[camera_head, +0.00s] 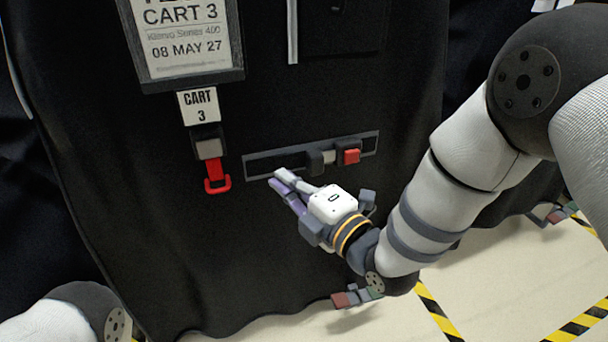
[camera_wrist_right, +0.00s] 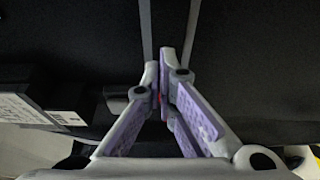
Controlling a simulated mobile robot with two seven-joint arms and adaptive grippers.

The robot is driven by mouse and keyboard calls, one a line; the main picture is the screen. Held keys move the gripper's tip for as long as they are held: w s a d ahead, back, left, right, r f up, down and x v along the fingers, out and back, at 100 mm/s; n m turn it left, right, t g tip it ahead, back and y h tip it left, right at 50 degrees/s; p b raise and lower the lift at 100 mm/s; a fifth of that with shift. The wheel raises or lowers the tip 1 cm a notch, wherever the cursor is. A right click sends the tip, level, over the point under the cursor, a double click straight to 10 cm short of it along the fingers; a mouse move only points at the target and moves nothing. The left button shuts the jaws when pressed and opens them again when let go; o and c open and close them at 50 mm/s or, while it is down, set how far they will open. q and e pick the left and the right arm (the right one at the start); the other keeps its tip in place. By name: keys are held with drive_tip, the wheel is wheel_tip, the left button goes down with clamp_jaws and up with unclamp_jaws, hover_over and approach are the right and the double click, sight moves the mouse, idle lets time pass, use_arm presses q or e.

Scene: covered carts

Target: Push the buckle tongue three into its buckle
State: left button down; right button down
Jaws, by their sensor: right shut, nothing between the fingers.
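On the black cover of cart 3, a dark buckle tongue (camera_head: 315,163) sits on a horizontal grey-edged strip, right of the middle. Its pale metal part (camera_head: 329,157) shows between its dark grip and the buckle with a red button (camera_head: 350,156). I cannot tell how deep it sits. My right gripper (camera_head: 277,180) is shut and empty, its tips by the strip's lower left edge, left of the tongue. Its purple fingers (camera_wrist_right: 162,82) also show in the right wrist view, with a little red behind them. Of my left arm only a link shows; its gripper is out of view.
A framed CART 3 sign (camera_head: 187,40) hangs at upper left. Below it are a small CART 3 tag (camera_head: 199,105) and a fitting with a red loop (camera_head: 217,183). Small coloured parts (camera_head: 356,296) show at the cover's lower edge. Yellow-black tape (camera_head: 436,312) marks the floor.

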sight(315, 162)
drive_tip(key=shift+x, duration=1)
drive_tip(key=d, duration=0.3)
drive_tip(key=shift+w, duration=0.35)
drive_tip(key=shift+w+d, duration=0.15)
drive_tip(key=shift+d, duration=0.4)
